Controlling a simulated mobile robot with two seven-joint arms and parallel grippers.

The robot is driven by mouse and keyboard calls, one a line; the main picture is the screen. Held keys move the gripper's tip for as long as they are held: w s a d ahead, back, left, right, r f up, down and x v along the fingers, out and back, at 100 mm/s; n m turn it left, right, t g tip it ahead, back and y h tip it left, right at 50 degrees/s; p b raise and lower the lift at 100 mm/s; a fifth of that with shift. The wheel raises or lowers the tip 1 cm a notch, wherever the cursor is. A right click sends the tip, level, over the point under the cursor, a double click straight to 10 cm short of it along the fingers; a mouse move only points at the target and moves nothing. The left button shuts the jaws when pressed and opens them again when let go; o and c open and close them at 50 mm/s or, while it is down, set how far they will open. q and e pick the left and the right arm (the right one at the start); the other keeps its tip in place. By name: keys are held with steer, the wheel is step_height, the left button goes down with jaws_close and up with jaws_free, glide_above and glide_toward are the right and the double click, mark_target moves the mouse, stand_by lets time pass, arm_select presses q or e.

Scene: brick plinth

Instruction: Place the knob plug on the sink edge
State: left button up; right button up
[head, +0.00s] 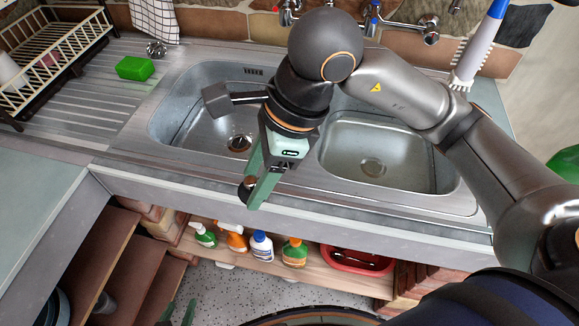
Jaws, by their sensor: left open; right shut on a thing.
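My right gripper (250,190) hangs over the sink's front edge (330,196), its green fingers pointing down toward the front. It is shut on a small dark round thing, which I take as the knob plug (246,187); the fingers hide part of it. I cannot tell whether it touches the edge. The sink has a left basin (190,120) with an open-looking drain (239,142) and a right basin (400,165). My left gripper (180,311) is low at the bottom edge, its green fingertips apart and empty, far from the sink.
A silver knobbed thing (156,48) and a green sponge (135,68) lie on the drainboard left of the basins. A dish rack (50,50) stands at the far left. Several bottles (262,246) and a red tray (357,262) sit on the shelf below. Taps line the back wall.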

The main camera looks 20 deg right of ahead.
steer(key=w+d+f, duration=0.3)
steer(key=w+d, duration=0.2)
steer(key=p, duration=0.1)
glide_above(285, 178)
steer(key=f, duration=0.4)
steer(key=shift+s+a+f, duration=0.3)
steer(key=shift+s, duration=0.05)
steer(key=shift+w+d+f, duration=0.1)
steer(key=shift+f, duration=0.1)
steer(key=f, duration=0.2)
steer(key=f+p, duration=0.1)
steer(key=shift+w+d, duration=0.25)
steer(key=shift+f, duration=0.45)
steer(key=shift+f, duration=0.15)
steer(key=o, duration=1.3)
